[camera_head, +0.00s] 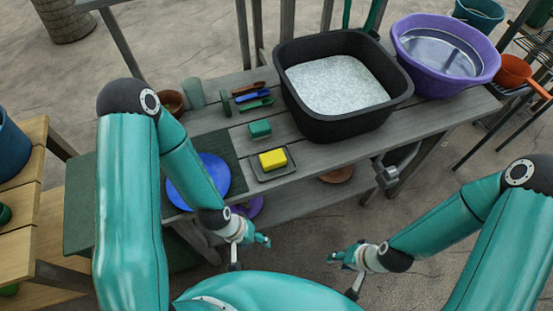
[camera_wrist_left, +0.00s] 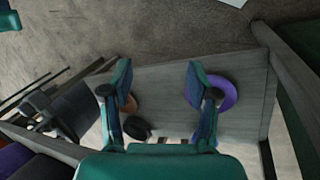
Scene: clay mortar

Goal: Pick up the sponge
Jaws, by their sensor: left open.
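A yellow block that looks like the sponge (camera_head: 272,159) lies on a small dark tray (camera_head: 262,176) near the front edge of the grey slatted table. My left gripper (camera_head: 264,240) is below and in front of the tray in the head view, apart from the sponge. In the left wrist view its two fingers (camera_wrist_left: 160,82) stand wide apart with nothing between them; the sponge does not show there. My right gripper (camera_head: 335,257) is further right, clear of the table; its fingers are too small to read.
A green block (camera_head: 260,129) sits just behind the tray. A blue plate (camera_head: 200,180) lies left of it, partly hidden by my left arm. A black tub (camera_head: 300,115) and a purple basin (camera_head: 447,85) stand at the back right. A lower shelf (camera_head: 300,192) runs beneath.

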